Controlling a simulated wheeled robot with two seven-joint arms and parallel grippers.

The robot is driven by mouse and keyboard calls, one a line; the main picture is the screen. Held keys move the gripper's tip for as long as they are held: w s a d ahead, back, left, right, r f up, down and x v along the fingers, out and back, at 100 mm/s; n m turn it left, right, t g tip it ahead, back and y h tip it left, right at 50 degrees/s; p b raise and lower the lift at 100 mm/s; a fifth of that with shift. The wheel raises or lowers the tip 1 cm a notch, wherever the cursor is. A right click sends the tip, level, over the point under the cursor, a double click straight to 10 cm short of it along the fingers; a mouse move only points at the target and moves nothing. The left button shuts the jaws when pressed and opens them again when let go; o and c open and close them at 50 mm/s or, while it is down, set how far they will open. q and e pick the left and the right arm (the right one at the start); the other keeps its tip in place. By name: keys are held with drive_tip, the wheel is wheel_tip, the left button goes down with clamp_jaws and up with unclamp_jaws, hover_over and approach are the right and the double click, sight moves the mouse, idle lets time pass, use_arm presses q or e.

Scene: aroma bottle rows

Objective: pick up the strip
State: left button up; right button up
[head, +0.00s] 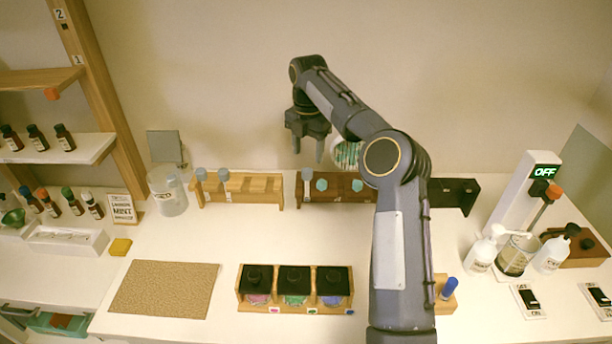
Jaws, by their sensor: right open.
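I cannot clearly make out a single strip. My right gripper (308,152) hangs above the back of the table, fingers pointing down, open and empty. A round container with a green and white pattern (345,153) shows just right of the fingers, partly hidden behind my right arm; I cannot tell what its contents are. Below the gripper stands a dark brown wooden rack (345,193) with grey-blue round-topped pieces. A light wooden rack (262,187) with similar pieces stands left of it. My left gripper is not in view.
A wooden holder with three black-lidded jars (295,308) stands at the front; a cork mat (165,289) lies left of it. A clear jar (168,190) is at back left. Clear white table lies mid-front.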

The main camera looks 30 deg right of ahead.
sight(307, 170)
drive_tip(key=f, duration=0.6)
drive_tip(key=shift+w+d+f+p, duration=0.1)
drive_tip(key=shift+w+f+p, duration=0.1)
drive_tip(key=shift+w+p, duration=0.15)
drive_tip(key=c, duration=0.9)
